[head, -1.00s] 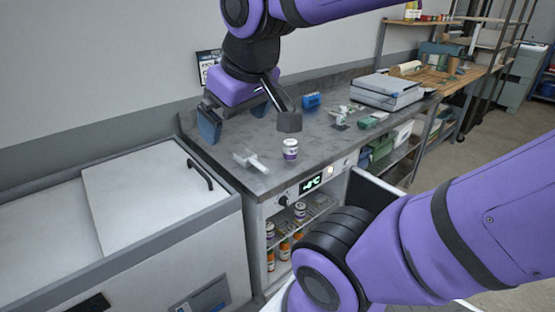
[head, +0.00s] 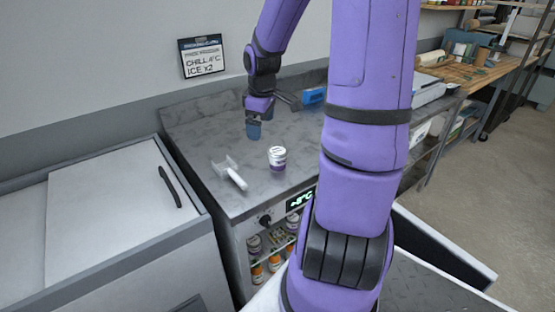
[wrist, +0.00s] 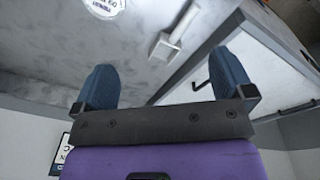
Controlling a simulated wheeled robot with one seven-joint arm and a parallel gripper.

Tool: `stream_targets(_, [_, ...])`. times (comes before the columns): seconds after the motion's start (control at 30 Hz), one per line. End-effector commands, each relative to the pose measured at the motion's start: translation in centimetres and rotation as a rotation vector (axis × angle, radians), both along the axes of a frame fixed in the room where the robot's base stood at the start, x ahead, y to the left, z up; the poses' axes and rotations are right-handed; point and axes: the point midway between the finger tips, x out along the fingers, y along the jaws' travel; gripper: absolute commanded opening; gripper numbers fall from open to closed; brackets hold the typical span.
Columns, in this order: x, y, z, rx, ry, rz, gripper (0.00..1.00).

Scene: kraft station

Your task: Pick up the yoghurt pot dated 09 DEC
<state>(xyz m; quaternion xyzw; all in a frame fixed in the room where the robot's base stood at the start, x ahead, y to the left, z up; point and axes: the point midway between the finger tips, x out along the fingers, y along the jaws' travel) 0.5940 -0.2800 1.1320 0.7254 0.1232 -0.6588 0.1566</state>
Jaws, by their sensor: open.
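A yoghurt pot (head: 277,159) with a white lid and purple lower part stands upright on the grey counter. Its printed lid (wrist: 103,5) shows at the top edge of the wrist view, partly cut off; I cannot read the date surely. More white-lidded pots (head: 254,244) stand on shelves in the open fridge below the counter; their dates are not legible. My gripper (head: 254,130) is over the counter, behind and left of the counter pot, apart from it. In the wrist view my gripper (wrist: 163,80) has its blue fingers wide apart with nothing between them.
A white scraper-like tool (head: 230,174) lies left of the pot. A blue object (head: 314,96) is at the back of the counter. A closed chest (head: 105,225) stands at left. The fridge door (head: 440,250) is open at right. A sign (head: 202,57) hangs on the wall.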

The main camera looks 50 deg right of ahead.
Motion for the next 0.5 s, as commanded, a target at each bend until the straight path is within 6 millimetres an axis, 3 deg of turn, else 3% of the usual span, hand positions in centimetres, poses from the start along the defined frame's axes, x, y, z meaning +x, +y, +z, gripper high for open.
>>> stream_targets(0.2, [-0.1, -5.3, -4.3, 0.111, -0.068, 0.052, 0.99])
stream_targets(0.5, [-0.6, -10.3, -7.1, 0.184, -0.215, 0.096, 0.99])
